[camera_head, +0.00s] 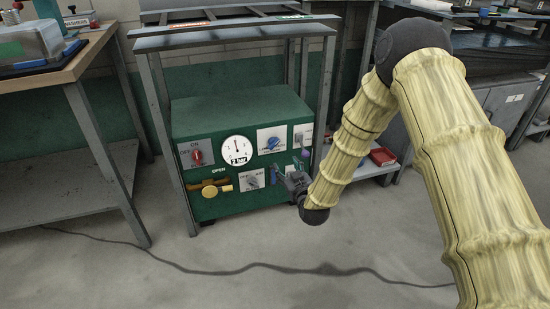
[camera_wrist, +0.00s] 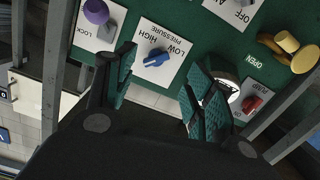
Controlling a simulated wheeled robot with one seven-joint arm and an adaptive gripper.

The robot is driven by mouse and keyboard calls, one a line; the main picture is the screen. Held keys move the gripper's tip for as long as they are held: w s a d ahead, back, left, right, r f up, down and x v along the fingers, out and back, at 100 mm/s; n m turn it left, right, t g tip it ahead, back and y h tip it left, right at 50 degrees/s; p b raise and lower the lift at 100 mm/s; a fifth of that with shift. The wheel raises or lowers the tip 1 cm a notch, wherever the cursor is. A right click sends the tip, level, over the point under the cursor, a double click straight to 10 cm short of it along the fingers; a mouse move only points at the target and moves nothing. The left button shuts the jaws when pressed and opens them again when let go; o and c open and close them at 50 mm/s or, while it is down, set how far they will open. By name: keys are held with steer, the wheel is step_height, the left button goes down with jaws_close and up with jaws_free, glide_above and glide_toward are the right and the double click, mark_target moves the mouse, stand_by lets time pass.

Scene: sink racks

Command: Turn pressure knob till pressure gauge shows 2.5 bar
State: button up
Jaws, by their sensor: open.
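The pressure knob (camera_head: 272,143) is blue on a white plate at the upper right of the green machine's front. It also shows in the wrist view (camera_wrist: 157,60), upside down, with its HIGH, LOW and PRESSURE labels. The round white pressure gauge (camera_head: 237,150) is to its left in the head view; its lower label appears to read 2 bar. In the wrist view a finger partly hides the gauge (camera_wrist: 228,88). My gripper (camera_head: 288,168) is open and empty before the panel, below the knob in the head view. In the wrist view the knob appears between its teal fingers (camera_wrist: 162,72), seemingly apart from them.
A purple lock knob (camera_wrist: 96,11) is beside the pressure plate. A red on/off knob (camera_head: 197,157), a brass valve (camera_head: 211,188) and a grey knob (camera_head: 251,181) share the panel. Metal rack legs (camera_head: 324,85) flank the machine. A cable (camera_head: 200,269) lies on the floor.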

mark_target(275, 145)
steer(key=shift+t, duration=0.6)
steer(key=b+x, duration=0.2)
steer(key=x, duration=0.2)
steer(key=b+x, duration=0.2)
steer(key=x, duration=0.1)
steer(key=r+b+x, duration=0.1)
steer(key=b+x, duration=0.1)
steer(key=x, duration=0.2)
steer(key=shift+w+a, duration=0.25)
steer(key=shift+a, duration=0.2)
steer(key=shift+b+x, duration=0.35)
steer(key=shift+x, duration=0.55)
steer(key=shift+r, duration=0.15)
steer(key=shift+c, duration=0.4)
steer(key=c, duration=0.6)
